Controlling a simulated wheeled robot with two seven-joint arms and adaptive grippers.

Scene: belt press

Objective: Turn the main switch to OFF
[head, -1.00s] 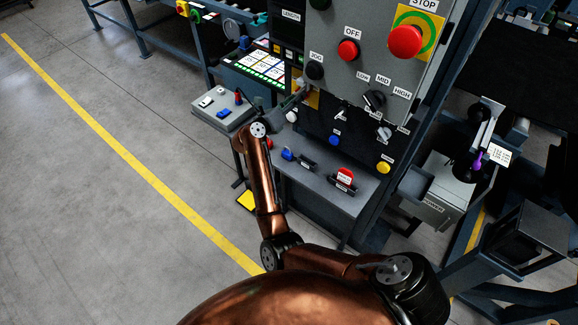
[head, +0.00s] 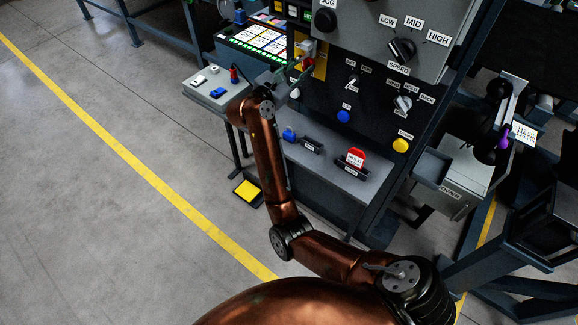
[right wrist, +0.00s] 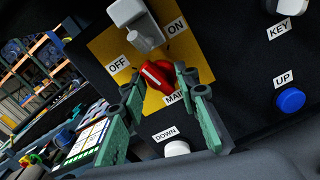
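The main switch is a red knob (right wrist: 157,76) with a white line, on a yellow plate (right wrist: 101,47) with OFF, ON and MAIN labels. I cannot tell surely which label its line points to. A grey piece (right wrist: 136,22) sits on the plate between OFF and ON. My right gripper (right wrist: 160,90) is open, its green fingers on either side of the knob; contact is not clear. In the head view my right gripper (head: 296,74) is small at the yellow plate (head: 321,65), and the knob is hard to make out. My left gripper is not in view.
A white DOWN button (right wrist: 177,149) and a blue UP button (right wrist: 290,99) are close by on the dark panel. A small control box (head: 217,89) stands left of my arm. Open floor lies left.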

